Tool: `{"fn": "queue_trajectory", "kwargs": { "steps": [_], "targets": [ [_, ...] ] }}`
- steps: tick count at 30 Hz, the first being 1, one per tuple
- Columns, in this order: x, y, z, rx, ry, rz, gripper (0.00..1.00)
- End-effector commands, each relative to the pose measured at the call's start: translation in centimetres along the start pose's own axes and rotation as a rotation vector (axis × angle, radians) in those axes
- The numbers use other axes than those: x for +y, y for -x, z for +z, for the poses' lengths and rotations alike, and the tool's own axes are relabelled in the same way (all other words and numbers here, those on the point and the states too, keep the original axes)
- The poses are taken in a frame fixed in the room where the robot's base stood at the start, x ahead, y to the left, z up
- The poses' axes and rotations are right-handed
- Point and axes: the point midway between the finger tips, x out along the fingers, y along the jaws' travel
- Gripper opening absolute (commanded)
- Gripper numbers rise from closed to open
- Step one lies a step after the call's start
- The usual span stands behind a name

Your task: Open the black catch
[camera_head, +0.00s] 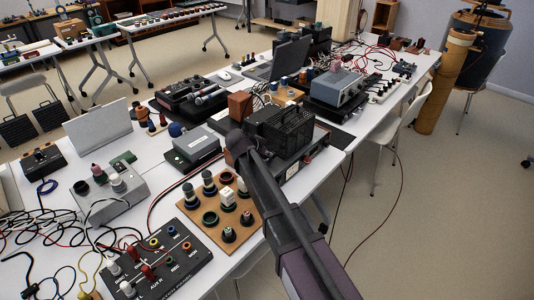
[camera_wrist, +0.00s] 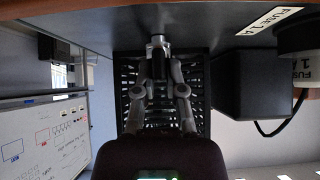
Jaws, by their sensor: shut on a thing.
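In the wrist view my gripper (camera_wrist: 159,48) has its fingertips together at the top edge of a black slatted vent (camera_wrist: 125,88), against a dark panel (camera_wrist: 90,22). It is shut on a small part there, which I take to be the black catch; the fingertips hide most of it. In the head view my arm reaches from the lower right to a black device with a wire cage (camera_head: 285,128). The arm hides my gripper and the catch there.
A black box with a cable (camera_wrist: 252,84) is right of my gripper in the wrist view, near a "FUSE 1A" label (camera_wrist: 276,18). In the head view a wooden board (camera_head: 190,232) with round parts and a black switch box (camera_head: 165,262) stand close to my arm.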

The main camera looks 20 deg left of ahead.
Motion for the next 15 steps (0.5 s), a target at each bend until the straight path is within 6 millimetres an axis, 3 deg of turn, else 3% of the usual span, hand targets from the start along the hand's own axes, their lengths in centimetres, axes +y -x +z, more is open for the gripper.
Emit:
{"fn": "queue_trajectory", "kwargs": {
  "steps": [15],
  "targets": [
    [0.21, 0.01, 0.04, -0.001, 0.070, -0.072, 0.00]
  ]
}}
